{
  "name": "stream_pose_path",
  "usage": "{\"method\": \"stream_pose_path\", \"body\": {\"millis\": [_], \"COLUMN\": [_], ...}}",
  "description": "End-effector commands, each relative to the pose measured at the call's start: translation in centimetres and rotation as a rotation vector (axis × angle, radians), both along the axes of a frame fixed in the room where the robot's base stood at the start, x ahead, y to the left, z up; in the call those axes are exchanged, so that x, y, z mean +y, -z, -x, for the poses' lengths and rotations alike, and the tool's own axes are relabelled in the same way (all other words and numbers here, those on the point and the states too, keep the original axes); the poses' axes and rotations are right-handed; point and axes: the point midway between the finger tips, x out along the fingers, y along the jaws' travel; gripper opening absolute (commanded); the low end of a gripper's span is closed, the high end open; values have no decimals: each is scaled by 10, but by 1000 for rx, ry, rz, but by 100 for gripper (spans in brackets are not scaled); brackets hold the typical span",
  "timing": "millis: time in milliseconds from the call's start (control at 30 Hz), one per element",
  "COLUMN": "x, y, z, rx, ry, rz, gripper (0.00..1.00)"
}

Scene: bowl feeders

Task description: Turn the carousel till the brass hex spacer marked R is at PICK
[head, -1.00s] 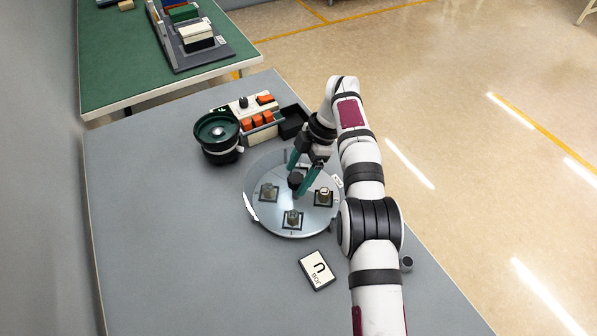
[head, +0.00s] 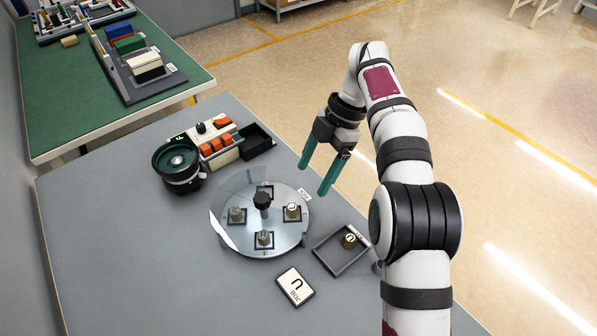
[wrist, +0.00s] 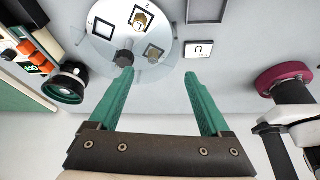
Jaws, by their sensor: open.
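The round carousel (head: 232,243) lies flat on the grey table with a dark centre knob (head: 262,202). Hex spacers sit in its left pocket (head: 237,215), front pocket (head: 264,238) and right pocket (head: 292,211); their marks are too small to read. The back pocket looks empty in the wrist view (wrist: 103,28). A small white label (head: 304,194) stands at the carousel's right rim, its text unreadable. My gripper (head: 314,181) is open and empty, above and to the right of the carousel, clear of the knob; it also shows in the wrist view (wrist: 158,82).
A black tray (head: 325,262) holding a brass spacer (head: 350,241) lies right of the carousel. A card (head: 295,287) with a large n- or U-like letter lies in front. A green bowl feeder (head: 178,160), orange-switch panel (head: 217,146) and black bin (head: 258,140) stand behind.

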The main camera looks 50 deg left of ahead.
Motion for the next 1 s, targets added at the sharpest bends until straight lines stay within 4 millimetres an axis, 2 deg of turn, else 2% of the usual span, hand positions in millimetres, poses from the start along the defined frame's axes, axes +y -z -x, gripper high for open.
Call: {"method": "stream_pose_path", "body": {"millis": [233, 433, 533, 667, 900, 1000], "x": [1, 44, 55, 61, 77, 82], "y": [-1, -25, -25, 0, 67, 89], "z": [1, 21, 27, 36, 59, 66], "rx": [-2, -11, 1, 1, 1, 0], "ry": [9, 352, 442, 448, 446, 446], "rz": [0, -2, 0, 3, 4, 2], "gripper": [81, 81, 81, 81, 81, 81]}}
